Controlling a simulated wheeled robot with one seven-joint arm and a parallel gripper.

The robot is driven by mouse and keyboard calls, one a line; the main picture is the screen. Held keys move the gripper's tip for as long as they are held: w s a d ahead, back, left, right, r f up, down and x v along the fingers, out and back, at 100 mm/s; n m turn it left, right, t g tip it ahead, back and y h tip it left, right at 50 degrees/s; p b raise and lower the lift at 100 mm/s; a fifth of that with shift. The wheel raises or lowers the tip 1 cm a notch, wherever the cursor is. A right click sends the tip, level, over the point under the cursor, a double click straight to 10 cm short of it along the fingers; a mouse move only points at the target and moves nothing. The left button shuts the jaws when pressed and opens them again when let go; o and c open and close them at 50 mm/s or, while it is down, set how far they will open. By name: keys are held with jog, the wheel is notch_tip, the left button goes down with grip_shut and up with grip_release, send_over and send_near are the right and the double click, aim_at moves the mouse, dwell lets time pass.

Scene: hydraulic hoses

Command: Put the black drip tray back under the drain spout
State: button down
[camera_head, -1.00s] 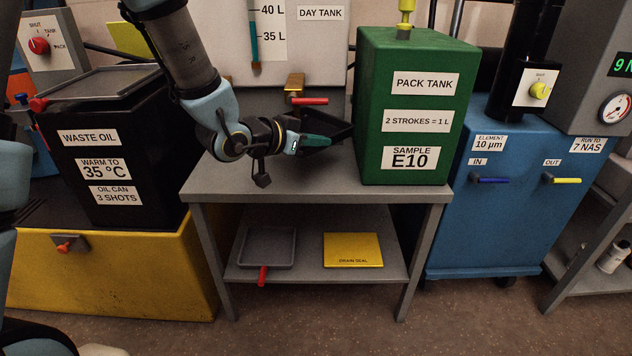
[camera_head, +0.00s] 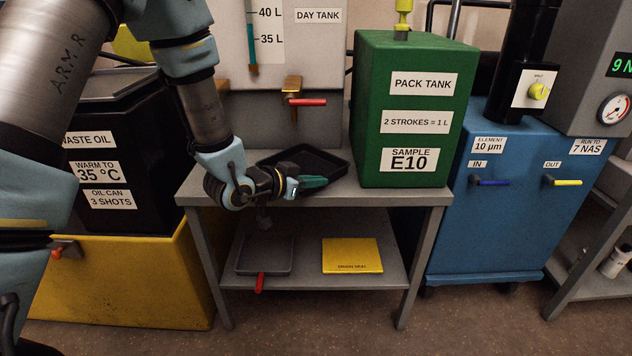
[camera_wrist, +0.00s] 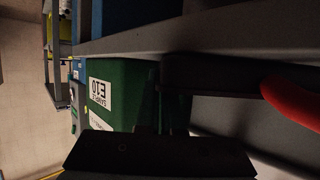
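The black drip tray (camera_head: 297,160) shows in the head view in front of the day tank, over the front part of the bench top. It lies lower in the picture than the brass drain spout (camera_head: 293,86) with its red lever. My gripper (camera_head: 314,182) is at the tray's front edge, its teal fingers closed on the rim. Part of the rim is hidden by the gripper. I cannot tell whether the tray touches the bench. In the wrist view my fingers (camera_wrist: 160,105) show close together beside a dark surface, with a red handle at the right.
The green pack tank (camera_head: 415,110) stands close on the right of the bench (camera_head: 390,197). The lower shelf holds a grey tray (camera_head: 265,254) with a red handle and a yellow drain seal packet (camera_head: 352,255). The black waste oil bin (camera_head: 125,150) is at left.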

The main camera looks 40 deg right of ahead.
jog(key=shift+f, duration=0.15)
jog(key=c, duration=1.1)
grip_release()
